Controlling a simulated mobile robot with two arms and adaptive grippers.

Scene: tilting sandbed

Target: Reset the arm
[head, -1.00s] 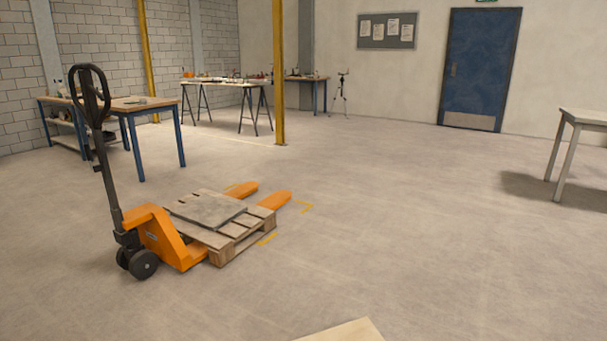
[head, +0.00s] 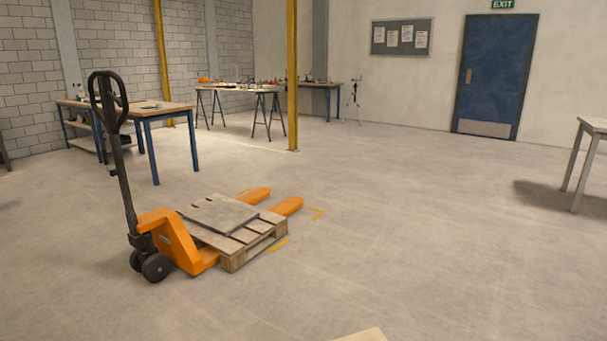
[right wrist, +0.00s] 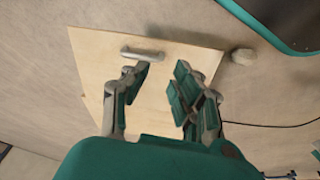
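My right gripper (right wrist: 163,82) shows in the right wrist view with its green-padded fingers apart and nothing visible between them. Beyond the fingers is a pale wooden board (right wrist: 105,65) with a grey bar-shaped piece (right wrist: 142,54) near its far edge. I cannot tell the gap between the fingers and the board. Neither gripper shows in the head view, and my left gripper is in no view.
A small tan lump (right wrist: 243,57) and a dark cable (right wrist: 270,126) lie right of the board. An orange pallet jack (head: 165,236) with a wooden pallet (head: 236,262) stands left on the floor. A pale wood corner (head: 366,335) shows at the bottom.

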